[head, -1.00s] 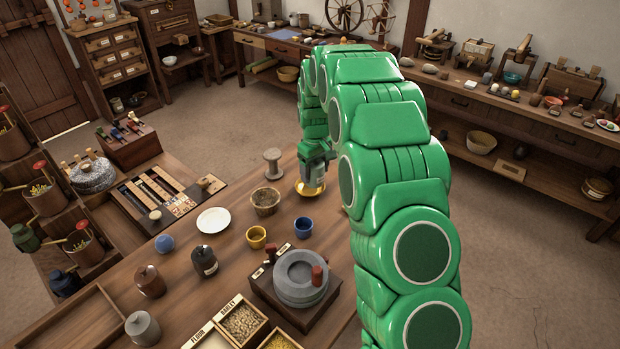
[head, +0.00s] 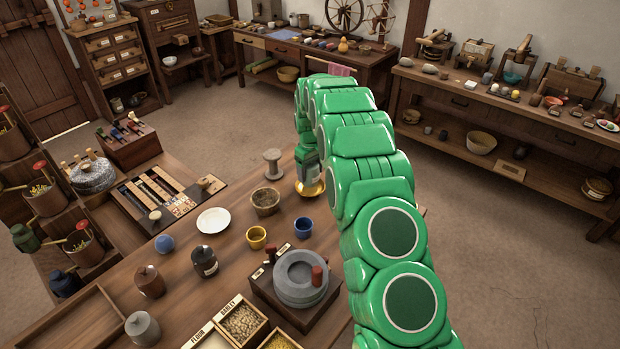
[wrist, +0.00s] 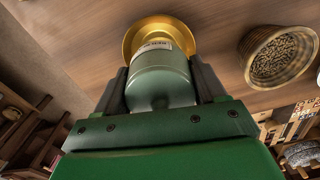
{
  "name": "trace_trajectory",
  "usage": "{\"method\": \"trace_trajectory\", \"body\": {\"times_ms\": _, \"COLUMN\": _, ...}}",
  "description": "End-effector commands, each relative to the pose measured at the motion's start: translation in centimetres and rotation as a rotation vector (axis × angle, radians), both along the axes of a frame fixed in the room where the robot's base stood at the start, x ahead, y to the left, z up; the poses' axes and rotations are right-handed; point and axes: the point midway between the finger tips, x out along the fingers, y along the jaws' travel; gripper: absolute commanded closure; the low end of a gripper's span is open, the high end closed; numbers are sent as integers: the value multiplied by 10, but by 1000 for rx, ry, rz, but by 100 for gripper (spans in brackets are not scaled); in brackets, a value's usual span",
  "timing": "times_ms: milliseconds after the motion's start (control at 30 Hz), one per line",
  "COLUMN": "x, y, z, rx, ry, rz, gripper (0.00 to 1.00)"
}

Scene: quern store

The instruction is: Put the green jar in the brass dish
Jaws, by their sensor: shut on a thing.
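My gripper (wrist: 160,66) is shut on the green jar (wrist: 158,84), with one finger on each side of it. The jar is a dull green cylinder with a pale label band. The brass dish (wrist: 136,32) is a shallow round golden dish directly beyond the jar's far end in the wrist view. In the head view my gripper (head: 308,174) is over the brass dish (head: 313,192) near the table's far right edge. The jar hides most of the dish's middle. I cannot tell whether the jar touches the dish.
A woven basket of grain (head: 265,201) stands just left of the dish, with a wooden spool (head: 272,163) behind it. Bare table lies around a white plate (head: 213,220).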

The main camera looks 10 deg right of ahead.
Motion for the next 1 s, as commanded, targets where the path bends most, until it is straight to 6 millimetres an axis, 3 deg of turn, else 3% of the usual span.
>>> {"method": "trace_trajectory", "body": {"times_ms": 267, "x": 5, "y": 0, "z": -7, "rx": 0, "ry": 1, "rz": 0, "gripper": 75}}
{"method": "trace_trajectory", "body": {"times_ms": 533, "x": 5, "y": 0, "z": -37, "rx": 0, "ry": 4, "rz": 0, "gripper": 75}}
{"method": "trace_trajectory", "body": {"times_ms": 933, "x": 6, "y": 0, "z": -41, "rx": -1, "ry": 1, "rz": 0, "gripper": 75}}
{"method": "trace_trajectory", "body": {"times_ms": 967, "x": 6, "y": 0, "z": -40, "rx": -1, "ry": 1, "rz": 0, "gripper": 25}}
{"method": "trace_trajectory", "body": {"times_ms": 1000, "x": 6, "y": 0, "z": -40, "rx": -1, "ry": 1, "rz": 0, "gripper": 19}}
